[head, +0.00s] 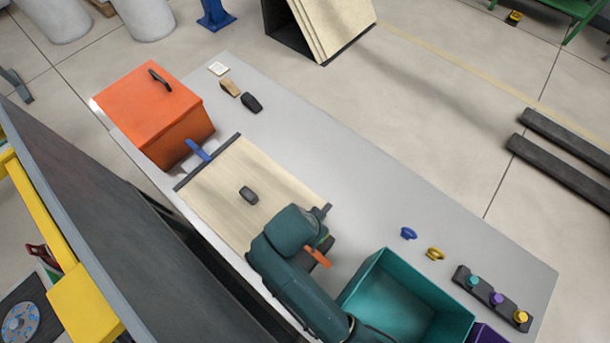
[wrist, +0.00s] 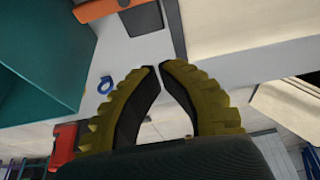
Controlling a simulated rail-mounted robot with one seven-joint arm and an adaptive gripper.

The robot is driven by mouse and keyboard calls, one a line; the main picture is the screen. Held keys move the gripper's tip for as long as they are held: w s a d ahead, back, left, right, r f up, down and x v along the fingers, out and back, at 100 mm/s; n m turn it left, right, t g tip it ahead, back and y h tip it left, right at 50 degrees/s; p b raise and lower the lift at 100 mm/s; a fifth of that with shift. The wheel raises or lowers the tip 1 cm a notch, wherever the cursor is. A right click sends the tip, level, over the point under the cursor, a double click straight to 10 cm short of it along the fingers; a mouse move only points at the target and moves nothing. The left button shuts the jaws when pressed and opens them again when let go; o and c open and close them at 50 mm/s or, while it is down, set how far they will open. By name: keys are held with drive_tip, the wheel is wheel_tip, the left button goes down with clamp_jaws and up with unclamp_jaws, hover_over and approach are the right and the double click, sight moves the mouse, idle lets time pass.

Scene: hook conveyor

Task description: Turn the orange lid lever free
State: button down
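The orange lid lever (head: 318,257) shows beside my gripper in the head view, near the right end of a pale wooden lid (head: 237,172). The wrist view shows the orange lever (wrist: 96,10) at the top, by a dark mount next to the lid's dark edge strip. A blue lever (head: 198,151) lies at the lid's other end. My gripper (wrist: 159,67) has its tips close together with a narrow gap and nothing between them. The lever is beyond and left of the tips, apart from them in that view. My arm hides part of the lid's right end in the head view.
A dark knob (head: 249,195) is on the lid. An orange box (head: 155,112) stands left. A teal bin (head: 388,262) stands right of my arm, with blue (head: 408,233) and yellow (head: 435,254) pieces near it.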

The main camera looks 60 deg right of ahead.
sight(313, 252)
drive_tip(key=shift+r, duration=0.1)
drive_tip(key=x, duration=1)
drive_tip(key=shift+w, duration=0.15)
drive_tip(key=shift+w+a+p, duration=0.15)
drive_tip(key=shift+a+p, duration=0.2)
drive_tip(key=shift+a, duration=0.65)
drive_tip(key=shift+w+a+p, duration=0.15)
drive_tip(key=shift+a+p, duration=0.2)
drive_tip(key=shift+a, duration=0.65)
